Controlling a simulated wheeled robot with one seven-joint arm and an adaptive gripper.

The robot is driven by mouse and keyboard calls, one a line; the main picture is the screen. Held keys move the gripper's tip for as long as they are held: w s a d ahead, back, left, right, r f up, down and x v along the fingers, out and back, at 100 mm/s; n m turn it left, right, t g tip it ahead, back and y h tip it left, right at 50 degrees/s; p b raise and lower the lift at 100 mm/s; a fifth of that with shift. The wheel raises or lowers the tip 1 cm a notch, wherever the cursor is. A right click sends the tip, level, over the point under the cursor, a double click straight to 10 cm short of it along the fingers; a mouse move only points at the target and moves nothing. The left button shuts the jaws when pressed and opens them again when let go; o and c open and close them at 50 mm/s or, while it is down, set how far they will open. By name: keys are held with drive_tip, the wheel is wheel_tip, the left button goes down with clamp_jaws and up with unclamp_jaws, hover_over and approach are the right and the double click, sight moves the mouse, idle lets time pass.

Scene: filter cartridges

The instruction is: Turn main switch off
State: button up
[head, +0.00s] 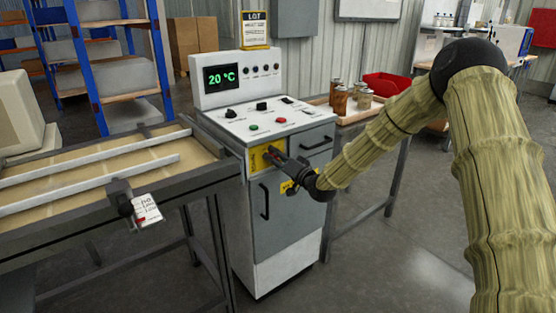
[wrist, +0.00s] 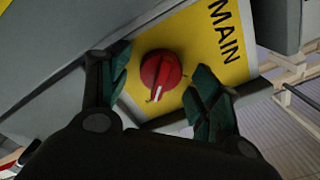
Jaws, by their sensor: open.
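The main switch is a round red knob (wrist: 161,75) with a pale pointer line, on a yellow plate (wrist: 196,42) lettered MAIN. In the head view the yellow plate (head: 258,160) is on the front of the white and grey control cabinet (head: 285,225), below its sloped panel. My gripper (wrist: 166,92) is open, with one dark green-padded finger on each side of the red knob. I cannot tell whether either finger touches it. In the head view my gripper (head: 276,158) reaches the cabinet front from the right and hides most of the knob.
A conveyor table (head: 100,165) stands left of the cabinet, with a tag (head: 146,210) hanging at its edge. A side table with jars (head: 352,96) and a red bin (head: 387,84) is behind to the right. The cabinet display (head: 221,78) reads 20 °C. Open floor lies in front.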

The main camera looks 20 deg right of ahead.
drive_tip(key=c, duration=1)
drive_tip(key=shift+n, duration=0.4)
drive_tip(key=n, duration=0.3)
drive_tip(key=shift+n+b, duration=0.4)
drive_tip(key=n+b, duration=0.1)
drive_tip(key=n, duration=0.3)
drive_tip(key=shift+a, duration=0.1)
drive_tip(key=n+b, duration=0.1)
drive_tip(key=n, duration=0.4)
drive_tip(key=n+b, duration=0.2)
drive_tip(key=n, duration=0.2)
drive_tip(key=shift+n, duration=0.3)
